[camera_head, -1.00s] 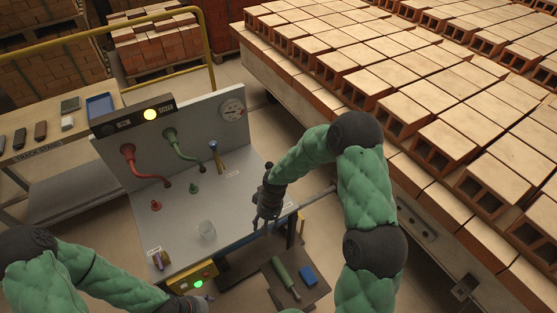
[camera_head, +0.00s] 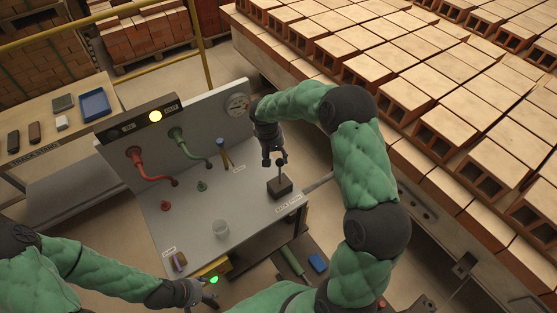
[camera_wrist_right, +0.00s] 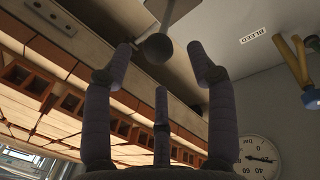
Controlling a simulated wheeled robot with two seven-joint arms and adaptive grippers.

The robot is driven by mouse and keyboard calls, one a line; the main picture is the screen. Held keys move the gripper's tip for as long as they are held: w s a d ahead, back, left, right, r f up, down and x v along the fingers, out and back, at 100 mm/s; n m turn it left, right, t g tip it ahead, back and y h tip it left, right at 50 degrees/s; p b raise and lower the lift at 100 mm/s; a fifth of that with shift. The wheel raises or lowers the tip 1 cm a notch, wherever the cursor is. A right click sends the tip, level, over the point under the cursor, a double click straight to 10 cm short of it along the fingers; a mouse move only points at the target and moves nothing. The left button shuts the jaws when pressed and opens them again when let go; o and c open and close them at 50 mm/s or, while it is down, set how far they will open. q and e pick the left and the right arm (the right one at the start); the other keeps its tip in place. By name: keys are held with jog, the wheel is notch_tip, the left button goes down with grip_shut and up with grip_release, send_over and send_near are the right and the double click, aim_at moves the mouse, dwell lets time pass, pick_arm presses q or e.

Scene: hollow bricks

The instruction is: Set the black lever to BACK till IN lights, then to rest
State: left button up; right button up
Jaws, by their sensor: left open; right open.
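The black lever (camera_head: 281,174) stands on a dark block at the right end of the grey bench, a thin stem with a round knob. My right gripper (camera_head: 274,160) is open, its fingers pointing down around or just beside the knob. In the right wrist view the knob (camera_wrist_right: 157,48) shows between the open fingertips, with no clear grip on it. My left gripper (camera_head: 208,293) is open near the bench's front edge.
A green light (camera_head: 214,280) glows near my left gripper. Stacked hollow bricks (camera_head: 440,90) fill the right. The bench middle is mostly clear.

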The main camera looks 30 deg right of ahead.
aim_at(279, 160)
jog(key=f, duration=0.2)
jog(key=shift+w+d+f, duration=0.1)
jog(key=shift+d+f, duration=0.2)
jog(key=shift+d, duration=0.05)
jog(key=shift+s+d+f, duration=0.1)
jog(key=shift+s+f, duration=0.2)
jog(key=shift+f, duration=0.15)
jog(key=shift+w+f, duration=0.1)
jog(key=shift+f, duration=0.05)
jog(key=shift+c, duration=0.3)
